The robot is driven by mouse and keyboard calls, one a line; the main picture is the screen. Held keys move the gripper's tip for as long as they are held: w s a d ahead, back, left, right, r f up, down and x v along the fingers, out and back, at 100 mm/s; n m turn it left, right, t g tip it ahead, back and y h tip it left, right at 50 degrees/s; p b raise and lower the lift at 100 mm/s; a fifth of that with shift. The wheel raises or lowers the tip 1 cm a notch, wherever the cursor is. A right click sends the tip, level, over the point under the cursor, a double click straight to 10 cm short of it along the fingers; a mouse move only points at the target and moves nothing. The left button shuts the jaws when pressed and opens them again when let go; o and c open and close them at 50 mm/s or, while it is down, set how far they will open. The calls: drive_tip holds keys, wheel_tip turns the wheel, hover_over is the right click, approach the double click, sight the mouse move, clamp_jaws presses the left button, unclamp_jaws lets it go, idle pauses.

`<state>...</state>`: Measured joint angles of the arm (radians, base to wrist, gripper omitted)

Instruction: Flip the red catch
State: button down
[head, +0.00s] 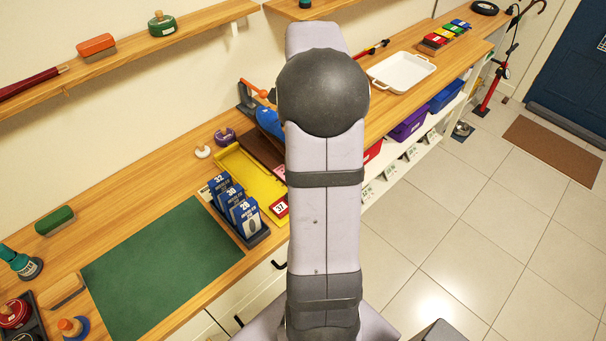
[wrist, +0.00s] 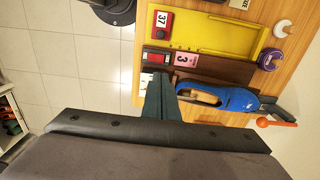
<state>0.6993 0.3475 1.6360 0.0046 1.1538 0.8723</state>
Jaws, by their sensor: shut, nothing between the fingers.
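A small red piece (wrist: 157,59) with dark edges sits at the left end of the dark brown tray (wrist: 215,68) in the wrist view. It looks like the red catch, but it is too small to tell how it is set. My gripper (wrist: 161,80) is shut and empty, its dark fingers pointing up the picture, with the tips just below the red piece; I cannot tell if they touch it. In the head view my arm hides the gripper and the red piece.
A yellow tray (wrist: 213,42) with a red-framed 37 tag (wrist: 163,23) lies beside the brown one. A pink card (wrist: 185,59) is right of the red piece. Blue cards (head: 232,202) stand near the green mat (head: 165,265).

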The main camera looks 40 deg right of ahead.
drive_tip(key=shift+f, duration=0.1)
wheel_tip(320, 180, down, 14)
drive_tip(key=p, duration=0.4)
drive_tip(key=shift+r, duration=0.25)
drive_tip(key=shift+f, duration=0.15)
drive_tip(key=shift+w+f, duration=0.15)
drive_tip(key=shift+f, duration=0.3)
drive_tip(key=shift+a+r, duration=0.1)
drive_tip(key=shift+r, duration=0.1)
